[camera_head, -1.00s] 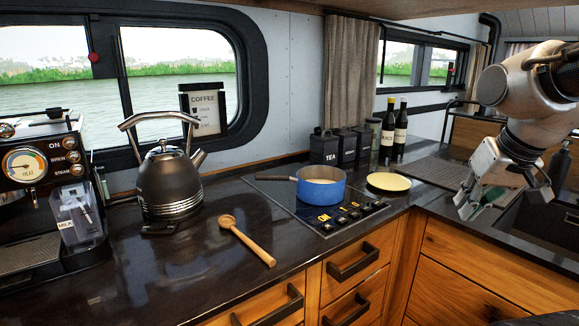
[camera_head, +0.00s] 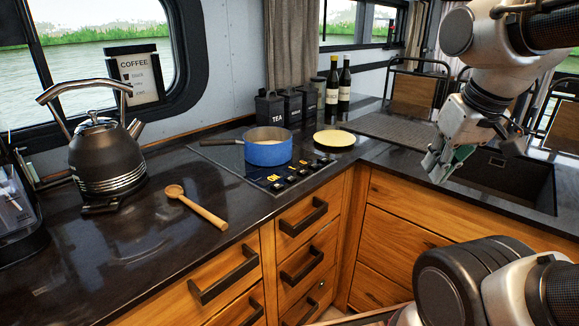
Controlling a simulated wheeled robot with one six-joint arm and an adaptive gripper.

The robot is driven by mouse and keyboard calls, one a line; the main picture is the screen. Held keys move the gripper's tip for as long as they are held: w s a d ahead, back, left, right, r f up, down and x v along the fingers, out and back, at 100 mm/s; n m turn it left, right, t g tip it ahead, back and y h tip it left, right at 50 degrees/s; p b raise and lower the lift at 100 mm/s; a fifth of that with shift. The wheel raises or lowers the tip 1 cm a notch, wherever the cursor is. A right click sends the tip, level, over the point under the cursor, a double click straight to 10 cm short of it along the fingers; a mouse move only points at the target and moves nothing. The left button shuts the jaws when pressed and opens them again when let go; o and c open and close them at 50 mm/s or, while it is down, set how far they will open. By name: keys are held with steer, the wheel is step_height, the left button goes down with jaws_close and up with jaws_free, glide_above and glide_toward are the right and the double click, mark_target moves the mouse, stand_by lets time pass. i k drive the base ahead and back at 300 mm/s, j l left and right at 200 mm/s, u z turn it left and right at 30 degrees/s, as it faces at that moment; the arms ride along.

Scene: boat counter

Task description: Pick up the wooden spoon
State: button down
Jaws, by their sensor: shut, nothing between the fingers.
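The wooden spoon (camera_head: 196,208) lies on the dark counter, its bowl toward the kettle and its handle pointing to the front edge. It is apart from the kettle and the hob. My gripper (camera_head: 440,168) hangs at the right of the view, above the counter near the sink. It is far to the right of the spoon and does not touch it. My gripper is shut and empty. Its fingertips are small and partly hidden in this view.
A dark kettle (camera_head: 103,158) stands left of the spoon. A blue pot (camera_head: 268,152) sits on the hob (camera_head: 230,163), with a yellow plate (camera_head: 334,139) to its right. Canisters and bottles (camera_head: 344,88) stand behind. Bare counter (camera_head: 130,255) lies in front of the kettle.

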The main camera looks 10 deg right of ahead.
mark_target(172, 191)
steer(key=i+l+u, duration=0.45)
steer(key=l, duration=0.25)
steer(key=i+l+u, duration=0.25)
steer(key=l, duration=0.2)
